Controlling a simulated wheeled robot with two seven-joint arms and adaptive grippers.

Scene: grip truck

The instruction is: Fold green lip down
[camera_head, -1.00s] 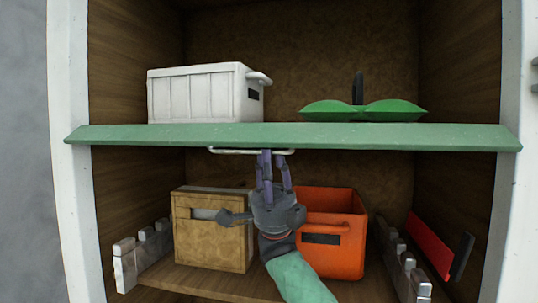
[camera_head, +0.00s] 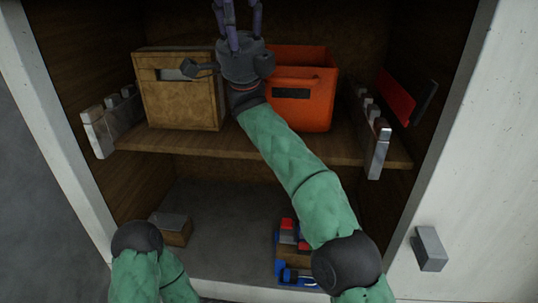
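The green lip is above the top edge of the head view and does not show now. My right gripper (camera_head: 239,12) is at the top middle, its arm reaching up from the lower right. Its purple fingers point upward and their tips are cut off by the frame edge, so I cannot tell what they touch or whether they are closed. My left arm shows at the lower left as a dark joint and green sleeve. My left gripper is out of view.
A tan box (camera_head: 181,100) and an orange bin (camera_head: 301,85) stand on the wooden shelf (camera_head: 250,146) behind my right arm. Grey notched blocks (camera_head: 112,120) flank the shelf. Below lie a small brown box (camera_head: 172,230) and a blue-and-red item (camera_head: 287,240).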

